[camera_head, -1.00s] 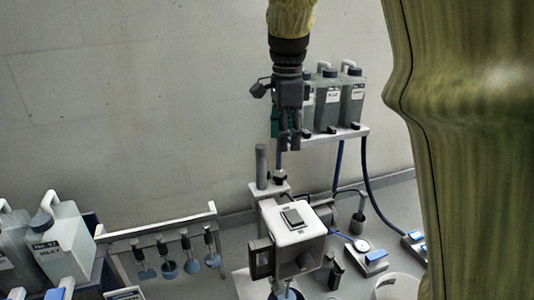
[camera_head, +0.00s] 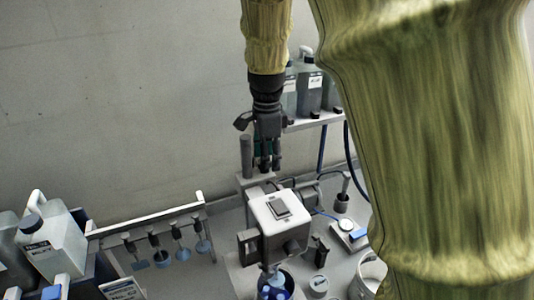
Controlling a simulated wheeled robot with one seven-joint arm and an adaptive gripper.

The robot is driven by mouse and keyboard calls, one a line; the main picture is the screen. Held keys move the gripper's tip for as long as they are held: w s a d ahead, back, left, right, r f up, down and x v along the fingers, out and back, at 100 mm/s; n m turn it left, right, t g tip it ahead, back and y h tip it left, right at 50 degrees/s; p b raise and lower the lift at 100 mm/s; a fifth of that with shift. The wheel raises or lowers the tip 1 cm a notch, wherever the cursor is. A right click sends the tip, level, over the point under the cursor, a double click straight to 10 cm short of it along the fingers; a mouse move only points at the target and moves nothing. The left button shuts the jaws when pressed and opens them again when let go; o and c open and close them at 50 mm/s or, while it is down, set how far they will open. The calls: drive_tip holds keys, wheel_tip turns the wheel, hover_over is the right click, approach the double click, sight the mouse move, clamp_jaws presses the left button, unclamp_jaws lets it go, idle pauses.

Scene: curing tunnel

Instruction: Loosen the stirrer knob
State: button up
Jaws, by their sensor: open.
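The stirrer (camera_head: 280,210) is a white box-shaped head with a dark switch on its top and a dark side panel. It stands in the lower middle, above a vessel with blue inside (camera_head: 277,284). My gripper (camera_head: 265,168) points down just behind the stirrer head, beside a grey upright post (camera_head: 246,156). Its fingers are open, close above the stirrer's rear bracket. A small black knob on that bracket showed earlier; the fingers now hide it. I cannot tell whether they touch it.
A rack (camera_head: 160,224) with several hanging stirring paddles stands left, near white jugs (camera_head: 52,238). A wall shelf (camera_head: 316,121) with bottles is behind my gripper.

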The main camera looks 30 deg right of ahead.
drive_tip(key=shift+f, duration=0.35)
drive_tip(key=c, duration=1)
drive_tip(key=shift+n, duration=0.3)
drive_tip(key=n, duration=0.4)
drive_tip(key=shift+w, duration=0.15)
drive_tip(key=shift+n, duration=2.2)
